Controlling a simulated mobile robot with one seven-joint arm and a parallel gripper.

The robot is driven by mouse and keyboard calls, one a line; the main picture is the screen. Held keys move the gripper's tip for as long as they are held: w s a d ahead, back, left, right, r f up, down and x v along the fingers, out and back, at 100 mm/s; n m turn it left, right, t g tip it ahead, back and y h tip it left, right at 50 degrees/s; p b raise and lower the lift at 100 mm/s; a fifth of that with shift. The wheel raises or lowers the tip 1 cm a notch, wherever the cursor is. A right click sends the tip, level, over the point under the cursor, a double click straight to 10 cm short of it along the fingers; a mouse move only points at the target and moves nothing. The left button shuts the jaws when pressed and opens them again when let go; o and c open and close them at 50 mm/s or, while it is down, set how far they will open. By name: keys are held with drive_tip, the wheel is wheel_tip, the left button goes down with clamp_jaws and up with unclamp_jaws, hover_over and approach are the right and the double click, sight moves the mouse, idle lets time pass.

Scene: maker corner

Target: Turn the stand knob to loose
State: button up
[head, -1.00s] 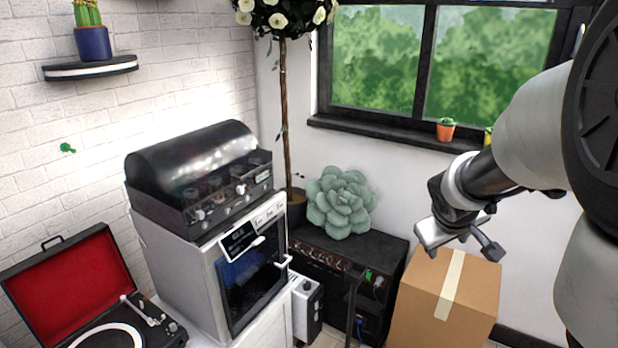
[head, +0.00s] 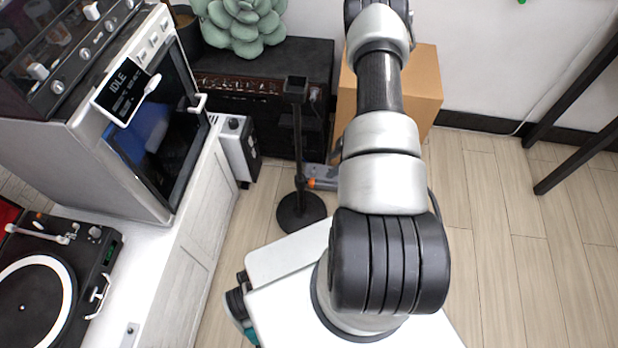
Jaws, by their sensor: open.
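A black stand (head: 297,140) with a round base (head: 301,211) stands upright on the floor, left of my arm. It has a thin pole and a small blocky top (head: 295,85). I cannot clearly make out its knob or the knob's setting; a dark joint shows low on the pole. My arm reaches away toward the top edge, right of the stand. Its far end is cut off there, and I cannot see the gripper's fingers. I see no contact between my arm and the stand.
A grey and orange item (head: 322,178) shows beside the pole, partly hidden by my arm. A black amplifier (head: 320,62) and a cardboard box (head: 424,88) stand behind. A white cabinet (head: 185,270) is at left; a dark-legged table (head: 580,125) is at right. Floor on the right is clear.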

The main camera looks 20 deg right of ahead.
sight(312, 183)
drive_tip(key=b+x, duration=0.5)
drive_tip(key=x, duration=1.1)
drive_tip(key=shift+f, duration=0.4)
drive_tip(key=shift+w+a, duration=0.1)
drive_tip(key=c, duration=1)
drive_tip(key=shift+r, duration=0.15)
drive_tip(key=shift+c, duration=0.2)
